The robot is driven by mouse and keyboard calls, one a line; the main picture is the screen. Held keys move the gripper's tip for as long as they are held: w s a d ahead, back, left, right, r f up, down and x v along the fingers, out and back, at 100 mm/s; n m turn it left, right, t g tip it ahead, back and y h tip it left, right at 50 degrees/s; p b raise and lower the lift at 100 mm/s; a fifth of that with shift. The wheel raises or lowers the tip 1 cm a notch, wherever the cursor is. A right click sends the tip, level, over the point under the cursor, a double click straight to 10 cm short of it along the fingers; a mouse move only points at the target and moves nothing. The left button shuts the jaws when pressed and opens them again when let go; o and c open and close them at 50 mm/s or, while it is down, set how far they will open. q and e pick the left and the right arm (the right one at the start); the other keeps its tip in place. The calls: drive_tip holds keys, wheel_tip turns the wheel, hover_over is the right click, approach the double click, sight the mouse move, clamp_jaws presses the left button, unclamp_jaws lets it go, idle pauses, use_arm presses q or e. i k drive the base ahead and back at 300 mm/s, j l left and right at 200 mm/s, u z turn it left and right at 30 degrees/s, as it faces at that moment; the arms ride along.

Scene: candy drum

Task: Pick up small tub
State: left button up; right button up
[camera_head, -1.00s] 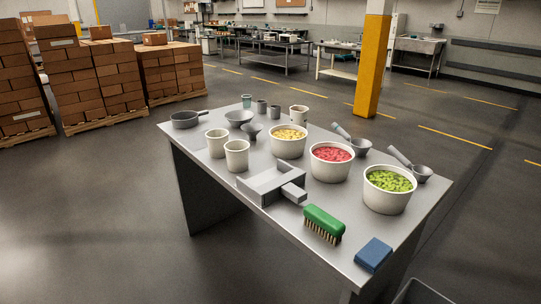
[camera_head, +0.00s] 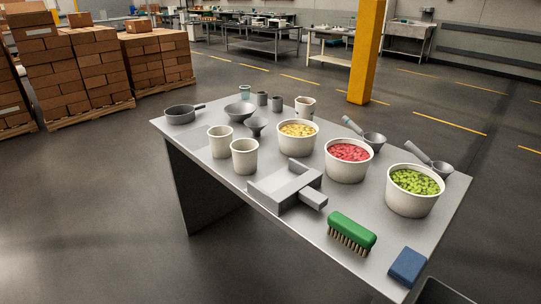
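Several small tub-like containers stand upright on the grey metal table (camera_head: 345,235). Two empty off-white tubs, a left one (camera_head: 220,143) and a right one (camera_head: 245,157), stand close together at the left front. A smaller off-white tub (camera_head: 305,107) with dark marks stands at the back. A greenish cup (camera_head: 245,92) and two dark grey cups, left (camera_head: 262,99) and right (camera_head: 276,104), stand at the far edge. I cannot tell which one is the small tub. Neither of my grippers is in view.
White bowls hold yellow (camera_head: 297,138), red (camera_head: 348,163) and green (camera_head: 414,193) candies. A grey dustpan (camera_head: 285,186), green brush (camera_head: 351,232) and blue sponge (camera_head: 407,266) line the front edge. Pan (camera_head: 181,115), funnels and scoops stand around.

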sight(245, 157)
drive_tip(key=i+j+z, duration=0.2)
drive_tip(key=j+z, duration=0.15)
drive_tip(key=i+j+z, duration=0.1)
drive_tip(key=j+z, duration=0.25)
drive_tip(key=j, duration=0.15)
drive_tip(key=i+j+z, duration=0.1)
drive_tip(key=j+z, duration=0.25)
drive_tip(key=j, duration=0.15)
